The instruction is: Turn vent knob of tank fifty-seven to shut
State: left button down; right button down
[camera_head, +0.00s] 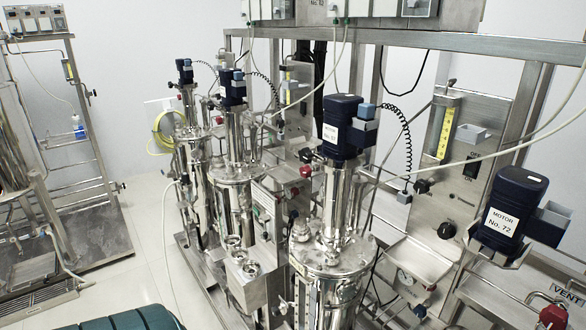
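Several steel tanks with blue motors stand on a skid. The front tank (335,262) has a motor (342,127) whose small label number I cannot read surely. The motor at the right (511,212) is labelled No. 72; its tank is mostly out of view. A red knob (553,316) sits near a VENT label (567,294) at the lower right edge. Another red knob (305,171) is behind the front tank, left of its motor. Neither gripper is in view.
A steel panel behind the tanks carries black knobs (446,230) and a yellow-scaled flow tube (446,130). Hoses and cables hang across the skid. Another frame (88,170) stands at the left, with white floor (150,235) between.

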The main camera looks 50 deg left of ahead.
aim_at(305, 171)
jog(key=u, duration=1.45)
